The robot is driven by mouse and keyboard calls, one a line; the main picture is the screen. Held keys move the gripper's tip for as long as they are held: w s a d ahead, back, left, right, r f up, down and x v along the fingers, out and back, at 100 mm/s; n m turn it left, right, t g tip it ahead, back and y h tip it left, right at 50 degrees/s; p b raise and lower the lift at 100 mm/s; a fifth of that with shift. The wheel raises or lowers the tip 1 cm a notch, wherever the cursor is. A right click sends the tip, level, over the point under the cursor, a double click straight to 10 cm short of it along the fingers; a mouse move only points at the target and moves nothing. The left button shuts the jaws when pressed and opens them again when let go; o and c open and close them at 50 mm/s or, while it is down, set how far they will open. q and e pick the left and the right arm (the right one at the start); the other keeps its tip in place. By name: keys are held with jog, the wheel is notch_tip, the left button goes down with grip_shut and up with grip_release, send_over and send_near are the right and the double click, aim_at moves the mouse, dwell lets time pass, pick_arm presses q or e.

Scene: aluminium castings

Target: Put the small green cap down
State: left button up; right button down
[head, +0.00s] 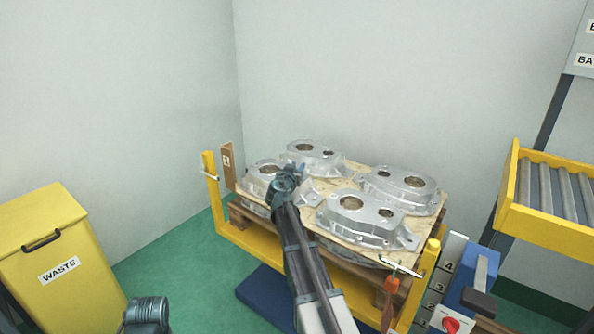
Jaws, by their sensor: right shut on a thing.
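My right gripper (290,174) is over the left part of the pallet, among the aluminium castings, close to the left casting (262,168) and the back casting (314,155). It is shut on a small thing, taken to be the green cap. The cap itself is hidden behind my wrist and fingers, and I cannot make out its colour. I cannot tell whether it touches a casting. The dark end of my left arm (147,312) is at the bottom left; its fingers cannot be made out.
Two more castings, one at the right (398,187) and one in front (358,218), rest on the wooden layer (340,186) within a yellow frame (262,247). A yellow waste bin (45,250) stands left. A roller conveyor (556,195) and a numbered panel (440,275) are right.

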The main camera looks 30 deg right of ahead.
jog(key=shift+f, duration=0.1)
jog(key=shift+f+b, duration=0.3)
jog(key=shift+b, duration=0.05)
jog(key=c, duration=0.6)
grip_release()
jog(key=shift+r, duration=0.15)
jog(key=shift+r+p, duration=0.2)
jog(key=shift+p, duration=0.1)
jog(key=shift+s+a+r, duration=0.2)
jog(key=shift+s, duration=0.05)
jog(key=p+v, duration=0.2)
jog(key=v, duration=0.9)
jog(key=shift+s+a+f, duration=0.1)
jog(key=shift+a+f, duration=0.05)
jog(key=shift+a, duration=0.05)
